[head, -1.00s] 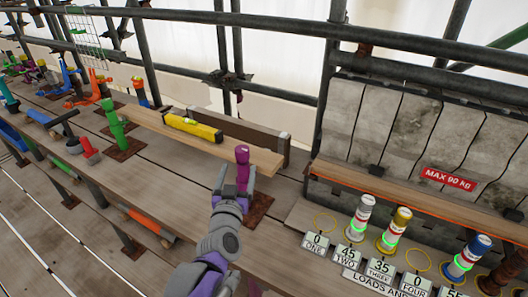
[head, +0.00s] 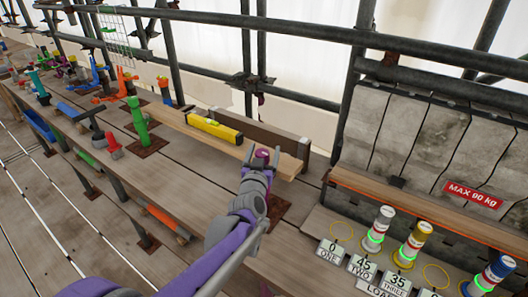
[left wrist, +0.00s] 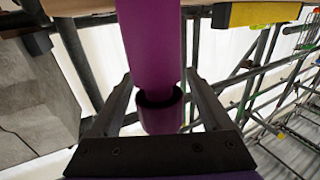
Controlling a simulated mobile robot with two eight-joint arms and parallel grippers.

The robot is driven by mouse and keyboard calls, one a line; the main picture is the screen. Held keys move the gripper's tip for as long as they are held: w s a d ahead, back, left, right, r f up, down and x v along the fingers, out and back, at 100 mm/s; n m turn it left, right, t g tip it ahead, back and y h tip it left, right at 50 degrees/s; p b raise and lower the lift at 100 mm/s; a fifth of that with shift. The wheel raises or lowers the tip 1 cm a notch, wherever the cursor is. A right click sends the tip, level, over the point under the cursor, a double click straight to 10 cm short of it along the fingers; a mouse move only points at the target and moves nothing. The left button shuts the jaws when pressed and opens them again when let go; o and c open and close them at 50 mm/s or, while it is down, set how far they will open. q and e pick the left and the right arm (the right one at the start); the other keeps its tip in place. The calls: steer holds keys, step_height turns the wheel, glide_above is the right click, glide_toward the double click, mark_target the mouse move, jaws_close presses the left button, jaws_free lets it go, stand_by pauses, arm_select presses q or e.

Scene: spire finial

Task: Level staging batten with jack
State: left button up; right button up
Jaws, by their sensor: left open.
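A wooden batten (head: 285,164) lies along the deck with a yellow spirit level (head: 214,130) on it. A green jack (head: 137,122) stands near its left end. A purple jack (head: 263,154) stands near its right end. My left gripper (head: 262,156) is open, its fingers on either side of the purple jack's top. In the left wrist view the purple post (left wrist: 150,50) runs between the open fingers (left wrist: 158,98), with apparent gaps at both sides. The level's yellow end (left wrist: 265,12) also shows there. The jack's lower part is hidden by my arm. My right gripper is out of view.
A dark brown beam (head: 270,138) stands behind the batten. Weight cylinders (head: 378,230) with number cards stand at the right, below a "MAX 90 kg" sign (head: 472,195). Steel scaffold tubes (head: 340,34) cross behind. Other tools crowd the far left.

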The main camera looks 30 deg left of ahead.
arm_select(q)
jaws_close()
stand_by(0.3)
